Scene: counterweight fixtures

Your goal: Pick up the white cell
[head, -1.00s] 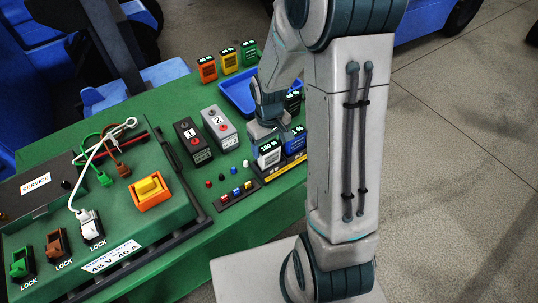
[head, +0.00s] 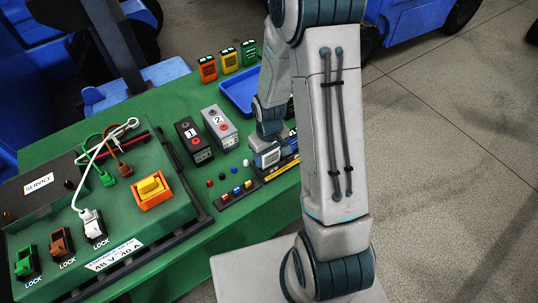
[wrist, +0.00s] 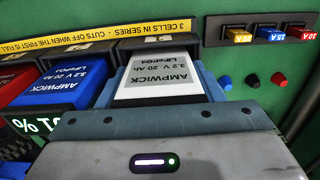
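The white cell (wrist: 158,75), labelled AMPWICK, sits in the right-hand place of a dark rack with a yellow strip. In the head view the white cell (head: 267,157) is partly covered by my gripper (head: 268,142), which is low over it. In the wrist view, blue finger parts of my gripper (wrist: 165,88) lie along both sides of the cell. They look close to its sides, but I cannot tell whether they press on it. The near end of the cell is hidden under the gripper body.
A blue cell (wrist: 62,85) and a red cell (wrist: 12,85) stand left of the white one in the wrist view. A fuse strip (wrist: 270,35) and small coloured caps (wrist: 253,80) are to the right. A blue tray (head: 238,98) lies behind on the green bench.

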